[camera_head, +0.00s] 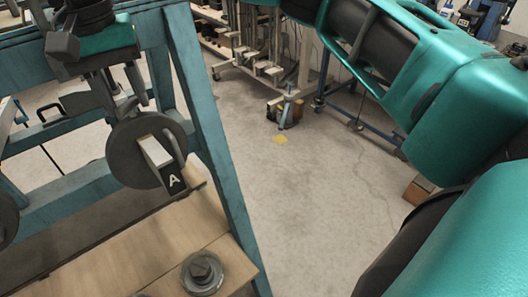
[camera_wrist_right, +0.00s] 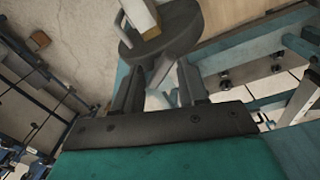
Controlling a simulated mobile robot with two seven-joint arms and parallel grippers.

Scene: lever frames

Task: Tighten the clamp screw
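A round dark grey disc (camera_head: 128,160) stands on the teal frame at the left of the head view. A pale lever block (camera_head: 155,151) and a black plate marked "A" (camera_head: 173,181) are at its front. The disc also shows at the top of the right wrist view (camera_wrist_right: 178,35), with the pale block (camera_wrist_right: 140,16). A round metal fitting with a nut-like knob (camera_head: 203,272) sits on the wooden bench top. I cannot tell which part is the clamp screw. My right gripper (camera_head: 123,105) points down beside the disc, fingers apart; contact is unclear. My left gripper is not in view.
The teal frame (camera_head: 205,130) has a slanting post right of the disc. The wooden bench top (camera_head: 150,245) lies below. Open concrete floor (camera_head: 310,200) is in the middle. Racks and a blue trolley (camera_head: 355,115) stand behind. My right arm spans the upper right.

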